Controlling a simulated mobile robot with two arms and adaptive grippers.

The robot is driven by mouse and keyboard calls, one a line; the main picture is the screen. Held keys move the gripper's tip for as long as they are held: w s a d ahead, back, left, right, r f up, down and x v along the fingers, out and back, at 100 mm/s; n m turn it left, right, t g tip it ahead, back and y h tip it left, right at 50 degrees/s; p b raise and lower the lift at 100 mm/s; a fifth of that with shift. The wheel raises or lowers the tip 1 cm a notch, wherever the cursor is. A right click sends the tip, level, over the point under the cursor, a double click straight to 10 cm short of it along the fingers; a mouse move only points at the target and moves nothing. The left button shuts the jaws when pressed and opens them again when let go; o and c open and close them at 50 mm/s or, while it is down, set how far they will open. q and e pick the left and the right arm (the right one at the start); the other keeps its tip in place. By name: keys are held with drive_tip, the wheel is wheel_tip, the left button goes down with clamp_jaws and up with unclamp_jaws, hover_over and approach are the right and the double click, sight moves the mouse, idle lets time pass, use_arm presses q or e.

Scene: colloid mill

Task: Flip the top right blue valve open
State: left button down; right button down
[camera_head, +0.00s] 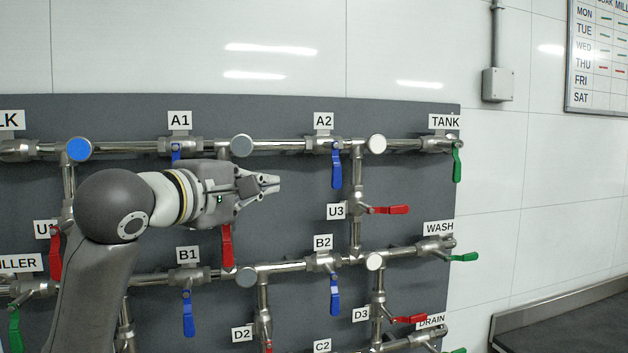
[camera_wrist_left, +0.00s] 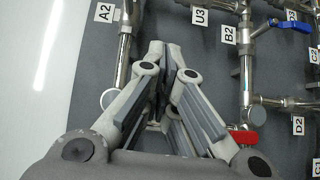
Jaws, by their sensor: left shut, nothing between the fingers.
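The top right blue valve is at label A2, and its blue handle (camera_head: 336,167) hangs straight down from the top pipe in the head view. The A2 label (camera_wrist_left: 104,12) shows in the wrist view, but that valve's blue handle is not visible there. My left gripper (camera_head: 276,184) is shut and empty. It points right, to the left of the A2 handle and apart from it. Its fingers (camera_wrist_left: 168,55) also show in the wrist view. My right gripper is not in view.
Other blue handles hang at B1 (camera_head: 188,312) and B2 (camera_head: 334,295). A red handle (camera_head: 390,210) points right at U3. A green handle (camera_head: 457,165) hangs down at TANK. Pipes run across the grey panel (camera_head: 300,110).

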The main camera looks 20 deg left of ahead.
sight(337, 177)
use_arm(q)
drive_tip(key=shift+w, duration=0.1)
drive_tip(key=w+d+p, duration=0.4)
drive_tip(key=w+d, duration=0.1)
drive_tip(key=w, duration=0.7)
drive_tip(key=shift+d+f, duration=0.15)
drive_tip(key=shift+f, duration=0.15)
drive_tip(key=shift+f, duration=0.1)
